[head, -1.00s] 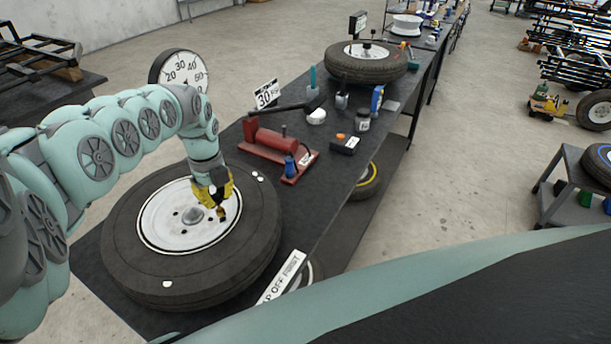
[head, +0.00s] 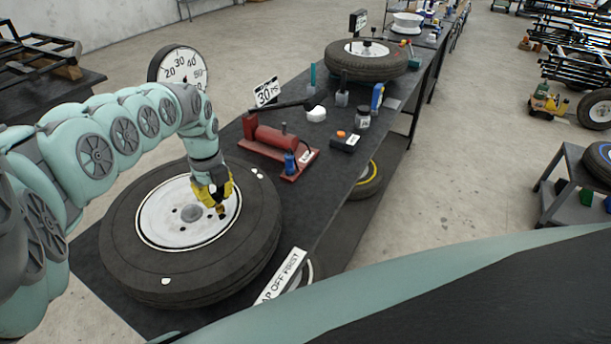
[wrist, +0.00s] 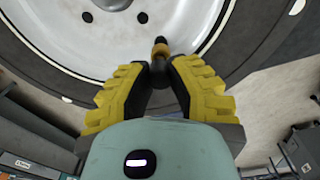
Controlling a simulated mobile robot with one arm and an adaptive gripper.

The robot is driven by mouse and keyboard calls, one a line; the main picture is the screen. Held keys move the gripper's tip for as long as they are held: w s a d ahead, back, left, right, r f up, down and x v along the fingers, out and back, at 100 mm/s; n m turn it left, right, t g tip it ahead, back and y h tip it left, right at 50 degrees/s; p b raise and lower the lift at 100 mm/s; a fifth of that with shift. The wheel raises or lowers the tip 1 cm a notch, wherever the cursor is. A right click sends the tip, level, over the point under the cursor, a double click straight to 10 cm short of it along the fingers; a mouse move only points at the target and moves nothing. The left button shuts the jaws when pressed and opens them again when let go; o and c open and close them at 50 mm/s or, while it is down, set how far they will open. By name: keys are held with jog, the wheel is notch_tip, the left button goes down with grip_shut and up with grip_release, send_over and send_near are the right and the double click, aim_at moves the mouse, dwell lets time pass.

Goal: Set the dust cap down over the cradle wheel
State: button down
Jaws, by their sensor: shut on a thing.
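My gripper (head: 218,203), with yellow fingers, is low over the right part of the near wheel's white rim. In the wrist view its fingers (wrist: 160,65) are shut on a small brass-coloured piece (wrist: 160,50) with a dark tip, which I take for the dust cap. The near wheel (head: 125,245), which may be the cradle wheel, lies flat on the dark bench. Its white rim (head: 165,215) has a raised grey hub and several dark holes. I cannot tell whether the dark tip touches the rim or a valve stem.
A second flat wheel (head: 350,68) lies farther along the bench. A "...OFF FIRST" sign (head: 282,277) stands at the bench's front edge.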

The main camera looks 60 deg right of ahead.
jog(key=shift+f+b, duration=0.85)
jog(key=c, duration=0.9)
grip_release()
jog(key=shift+o, duration=0.2)
jog(key=shift+r, duration=0.15)
jog(key=shift+r+p, duration=2.35)
jog(key=shift+r, duration=1.1)
